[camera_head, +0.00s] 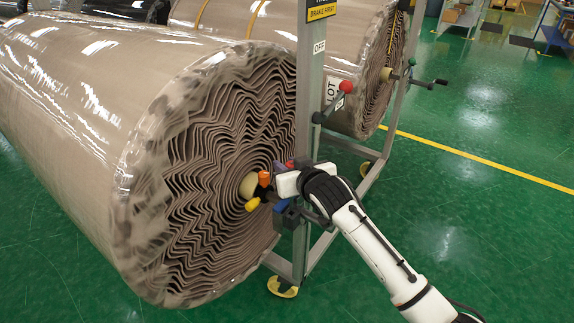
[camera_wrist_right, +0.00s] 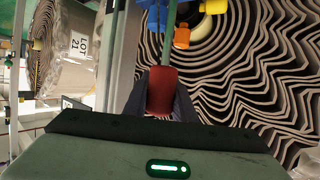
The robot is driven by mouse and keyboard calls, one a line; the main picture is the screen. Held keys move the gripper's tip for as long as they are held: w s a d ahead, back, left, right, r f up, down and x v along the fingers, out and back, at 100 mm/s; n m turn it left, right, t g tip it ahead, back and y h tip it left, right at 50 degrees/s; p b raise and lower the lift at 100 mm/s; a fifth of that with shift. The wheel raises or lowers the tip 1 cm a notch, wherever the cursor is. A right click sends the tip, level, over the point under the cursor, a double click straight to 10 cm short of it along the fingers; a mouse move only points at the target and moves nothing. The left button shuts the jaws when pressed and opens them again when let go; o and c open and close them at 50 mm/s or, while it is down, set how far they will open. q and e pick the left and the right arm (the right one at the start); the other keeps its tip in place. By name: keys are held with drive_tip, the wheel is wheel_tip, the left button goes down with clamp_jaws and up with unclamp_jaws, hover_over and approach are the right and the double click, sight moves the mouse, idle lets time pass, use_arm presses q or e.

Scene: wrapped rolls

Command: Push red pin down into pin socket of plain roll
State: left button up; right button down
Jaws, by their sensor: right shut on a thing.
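The plain roll (camera_head: 90,100), wrapped in clear film with no straps, fills the left of the head view, its wavy layered end facing right. My right gripper (camera_head: 286,178) is at the core of that end, beside the stand post. In the right wrist view its dark fingers (camera_wrist_right: 160,98) are shut on the red pin (camera_wrist_right: 161,85). A grey-green shaft (camera_wrist_right: 170,45) runs from the red grip toward a blue block (camera_wrist_right: 155,14). The blue block also shows in the head view (camera_head: 282,205). How deep the pin sits in the socket is hidden. My left gripper is not in view.
An orange knob (camera_head: 264,178) and a yellow knob (camera_head: 252,204) sit by the core. The metal stand post (camera_head: 306,100) rises close to my gripper. A strapped second roll (camera_head: 345,50) stands behind, with a red-ball lever (camera_head: 345,86) nearby.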

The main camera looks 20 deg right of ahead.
drive_tip(key=shift+r+p, duration=0.1)
drive_tip(key=shift+p, duration=0.25)
drive_tip(key=shift+f+b, duration=1.75)
drive_tip(key=shift+f, duration=1.15)
drive_tip(key=c, duration=1.4)
unclamp_jaws()
drive_tip(key=v, duration=1)
drive_tip(key=shift+s+p, duration=0.15)
drive_tip(key=shift+p, duration=0.2)
